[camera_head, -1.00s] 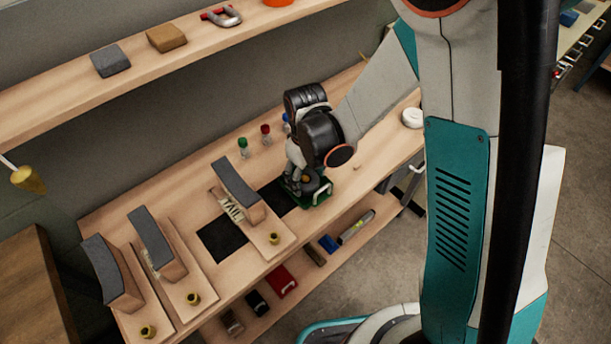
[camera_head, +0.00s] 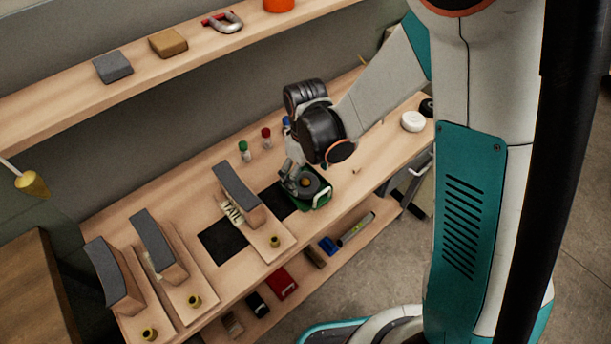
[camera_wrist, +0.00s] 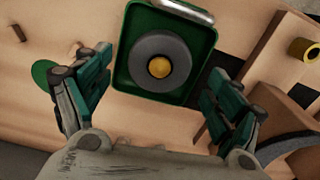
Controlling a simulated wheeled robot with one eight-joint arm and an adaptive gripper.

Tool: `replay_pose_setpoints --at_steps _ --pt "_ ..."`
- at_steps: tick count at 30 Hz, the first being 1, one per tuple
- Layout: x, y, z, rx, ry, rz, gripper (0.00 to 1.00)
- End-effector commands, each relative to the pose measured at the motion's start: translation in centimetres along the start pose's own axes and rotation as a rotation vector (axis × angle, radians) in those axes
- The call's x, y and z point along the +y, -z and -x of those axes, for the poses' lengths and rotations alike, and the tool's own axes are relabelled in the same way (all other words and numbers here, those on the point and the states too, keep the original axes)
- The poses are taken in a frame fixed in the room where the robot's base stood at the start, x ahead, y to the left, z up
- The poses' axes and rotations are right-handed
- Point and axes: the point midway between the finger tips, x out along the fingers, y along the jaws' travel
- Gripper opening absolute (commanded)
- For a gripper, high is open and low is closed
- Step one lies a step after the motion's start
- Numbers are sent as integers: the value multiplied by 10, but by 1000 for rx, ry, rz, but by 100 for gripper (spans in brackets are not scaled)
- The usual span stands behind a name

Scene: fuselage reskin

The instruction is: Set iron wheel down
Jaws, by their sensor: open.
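The iron wheel, a dark grey disc with a brass-coloured centre (camera_wrist: 159,67), lies in a green square tray (camera_wrist: 122,72). In the head view the wheel (camera_head: 314,188) sits in the tray (camera_head: 323,201) on the bench, partly hidden by my gripper (camera_head: 291,180). In the wrist view my gripper (camera_wrist: 155,97) is open, its green-padded fingers spread apart on either side of the tray's near part. Nothing is between the fingertips touching both; the wheel lies apart from them.
A wooden block fixture with a grey curved top (camera_head: 237,187) stands left of the tray, beside a black mat (camera_head: 222,243). Small green-capped (camera_head: 244,150) and red-capped bottles (camera_head: 266,138) stand behind. A white roll (camera_head: 412,121) lies right. A shelf (camera_head: 150,83) runs above.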

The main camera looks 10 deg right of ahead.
Motion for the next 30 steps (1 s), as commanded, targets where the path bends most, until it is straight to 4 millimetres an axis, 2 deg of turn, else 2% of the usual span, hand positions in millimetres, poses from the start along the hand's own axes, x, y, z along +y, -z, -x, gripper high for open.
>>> replay_pose_setpoints --at_steps 1,6,12,18,30 --pt "0 0 15 0 0 0 85" --pt "0 0 51 0 0 0 85" --pt "0 0 83 0 0 0 85" --pt "0 0 96 0 0 0 85" --pt "0 0 97 0 0 0 85"
